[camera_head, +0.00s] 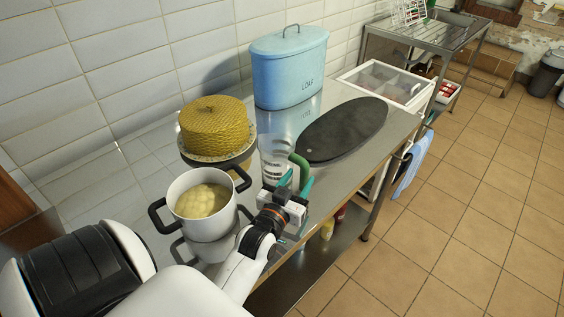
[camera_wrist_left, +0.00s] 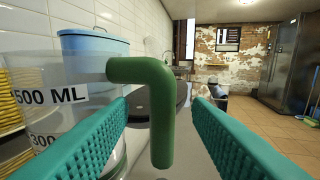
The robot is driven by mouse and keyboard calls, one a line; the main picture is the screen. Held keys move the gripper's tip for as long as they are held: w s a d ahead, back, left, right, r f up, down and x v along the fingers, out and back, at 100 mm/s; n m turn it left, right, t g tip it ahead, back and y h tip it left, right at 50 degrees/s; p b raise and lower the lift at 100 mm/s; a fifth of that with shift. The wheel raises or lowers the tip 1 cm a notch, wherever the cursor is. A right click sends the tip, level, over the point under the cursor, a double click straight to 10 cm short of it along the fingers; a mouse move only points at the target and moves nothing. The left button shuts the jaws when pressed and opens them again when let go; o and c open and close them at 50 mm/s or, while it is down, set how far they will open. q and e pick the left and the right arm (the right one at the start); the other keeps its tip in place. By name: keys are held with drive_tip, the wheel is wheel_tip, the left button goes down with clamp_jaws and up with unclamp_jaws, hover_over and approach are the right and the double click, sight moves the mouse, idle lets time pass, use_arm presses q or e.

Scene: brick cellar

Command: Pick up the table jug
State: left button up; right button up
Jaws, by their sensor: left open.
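The table jug (camera_head: 274,163) is a clear measuring jug with a green handle, standing on the steel counter. In the left wrist view the jug (camera_wrist_left: 40,112) fills the left side, with "500 ML" in dark print. Its green handle (camera_wrist_left: 150,72) hangs down between my teal fingers. My left gripper (camera_head: 291,190) is open at the handle side of the jug. In the left wrist view the gripper (camera_wrist_left: 160,105) has one finger on each side of the handle, with a gap to the right finger. My right gripper is not in view.
A white pot (camera_head: 200,232) of pale food stands left of the jug, close to my arm. A yellow cake-like cover (camera_head: 214,126), a blue loaf tin (camera_head: 290,70) and a dark oval board (camera_head: 345,130) surround the jug behind. The counter's front edge (camera_head: 350,186) is close.

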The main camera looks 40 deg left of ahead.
sight(303, 175)
use_arm(q)
drive_tip(key=x, duration=0.4)
drive_tip(key=shift+d+f, duration=0.1)
drive_tip(key=shift+f, duration=0.05)
clamp_jaws()
